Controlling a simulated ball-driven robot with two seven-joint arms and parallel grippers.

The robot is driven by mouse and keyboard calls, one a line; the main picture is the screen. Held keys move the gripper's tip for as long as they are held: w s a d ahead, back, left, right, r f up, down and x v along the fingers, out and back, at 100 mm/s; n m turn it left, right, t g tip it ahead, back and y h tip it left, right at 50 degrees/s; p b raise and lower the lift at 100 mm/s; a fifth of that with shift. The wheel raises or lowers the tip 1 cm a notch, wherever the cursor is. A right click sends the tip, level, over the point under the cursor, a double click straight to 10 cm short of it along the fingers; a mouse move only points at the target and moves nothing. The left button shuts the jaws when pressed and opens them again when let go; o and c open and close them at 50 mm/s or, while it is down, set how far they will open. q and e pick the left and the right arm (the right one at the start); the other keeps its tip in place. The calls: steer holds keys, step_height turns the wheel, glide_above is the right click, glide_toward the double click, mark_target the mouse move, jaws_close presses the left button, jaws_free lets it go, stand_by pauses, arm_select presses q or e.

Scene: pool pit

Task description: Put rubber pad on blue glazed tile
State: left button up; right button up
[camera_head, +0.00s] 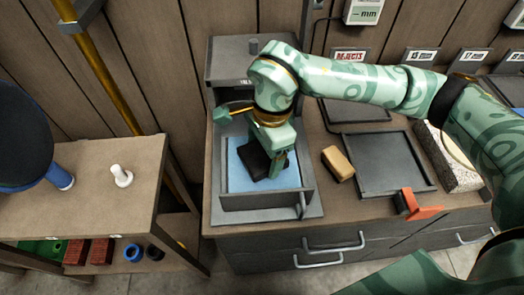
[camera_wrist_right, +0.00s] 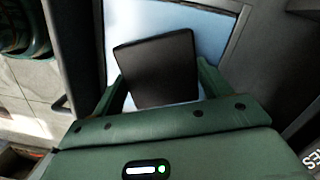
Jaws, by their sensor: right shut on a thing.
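The rubber pad (camera_head: 258,162) is a black block held between the fingers of my right gripper (camera_head: 274,160). In the right wrist view the pad (camera_wrist_right: 157,68) sits tilted between the two green fingers of the right gripper (camera_wrist_right: 160,88). The blue glazed tile (camera_head: 240,178) is a light blue surface inside a grey walled tray; it also shows behind the pad in the right wrist view (camera_wrist_right: 190,30). The pad is over the tile; I cannot tell whether it touches it. The right gripper hides part of the tile. My left gripper is not seen.
The grey tray's wall (camera_head: 262,200) surrounds the tile. To its right are a tan block (camera_head: 338,163), an empty dark tray (camera_head: 388,190) and an orange-handled tool (camera_head: 422,207). A side table (camera_head: 85,205) with a white peg (camera_head: 121,176) stands left, across a gap.

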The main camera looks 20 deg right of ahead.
steer(key=shift+f, duration=0.15)
steer(key=o, duration=1.1)
steer(key=shift+f, duration=0.15)
arm_select(q)
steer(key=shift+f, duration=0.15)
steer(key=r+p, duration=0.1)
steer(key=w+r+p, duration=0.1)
steer(key=p, duration=0.1)
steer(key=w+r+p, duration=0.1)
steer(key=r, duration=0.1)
steer(key=shift+p, duration=0.4)
arm_select(e)
step_height(320, 180, up, 12)
steer(key=d, duration=0.1)
steer(key=shift+d, duration=0.2)
steer(key=shift+w, duration=0.1)
